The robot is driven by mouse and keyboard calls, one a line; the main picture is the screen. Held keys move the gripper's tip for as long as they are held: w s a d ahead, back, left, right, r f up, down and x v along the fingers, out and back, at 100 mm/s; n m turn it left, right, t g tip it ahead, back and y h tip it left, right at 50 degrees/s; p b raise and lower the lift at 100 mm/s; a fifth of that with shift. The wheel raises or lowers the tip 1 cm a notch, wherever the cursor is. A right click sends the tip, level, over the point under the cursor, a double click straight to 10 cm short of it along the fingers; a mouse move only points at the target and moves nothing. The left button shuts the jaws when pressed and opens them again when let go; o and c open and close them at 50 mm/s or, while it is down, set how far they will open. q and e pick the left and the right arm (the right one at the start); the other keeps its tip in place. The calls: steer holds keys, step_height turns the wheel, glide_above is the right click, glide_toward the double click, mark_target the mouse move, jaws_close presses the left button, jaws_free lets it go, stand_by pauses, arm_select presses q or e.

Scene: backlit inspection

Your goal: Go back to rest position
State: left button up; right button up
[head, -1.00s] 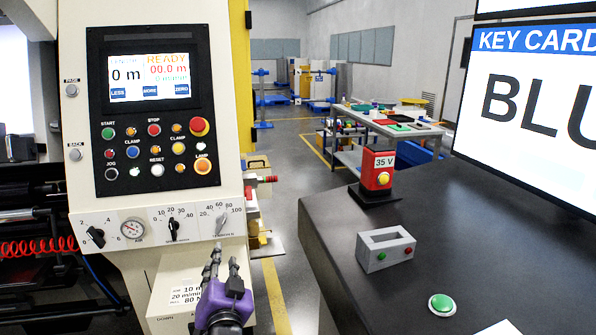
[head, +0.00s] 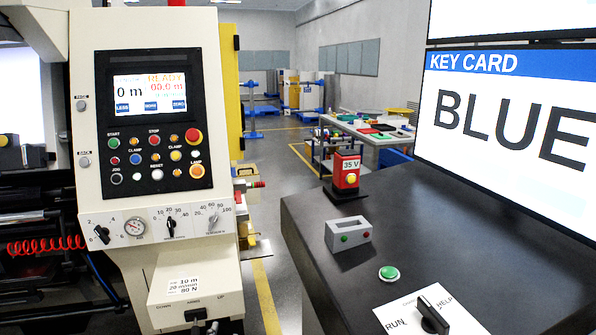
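Neither of my grippers shows in the head view now. The machine's control panel (head: 155,130) stands at the left, its screen (head: 150,92) reading READY and 0 m. Below it is a row with a gauge (head: 135,227) and dials. A lower box carries a label with 10 m, 20 m/min and 80 N (head: 182,285) and a dark lever (head: 197,318) at the bottom edge.
A dark bench (head: 300,220) at the right carries a red 35 V unit (head: 346,172), a grey two-button box (head: 348,233), a green button (head: 389,273) and a RUN/HELP switch plate (head: 460,318). A screen (head: 515,120) reads KEY CARD BLUE.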

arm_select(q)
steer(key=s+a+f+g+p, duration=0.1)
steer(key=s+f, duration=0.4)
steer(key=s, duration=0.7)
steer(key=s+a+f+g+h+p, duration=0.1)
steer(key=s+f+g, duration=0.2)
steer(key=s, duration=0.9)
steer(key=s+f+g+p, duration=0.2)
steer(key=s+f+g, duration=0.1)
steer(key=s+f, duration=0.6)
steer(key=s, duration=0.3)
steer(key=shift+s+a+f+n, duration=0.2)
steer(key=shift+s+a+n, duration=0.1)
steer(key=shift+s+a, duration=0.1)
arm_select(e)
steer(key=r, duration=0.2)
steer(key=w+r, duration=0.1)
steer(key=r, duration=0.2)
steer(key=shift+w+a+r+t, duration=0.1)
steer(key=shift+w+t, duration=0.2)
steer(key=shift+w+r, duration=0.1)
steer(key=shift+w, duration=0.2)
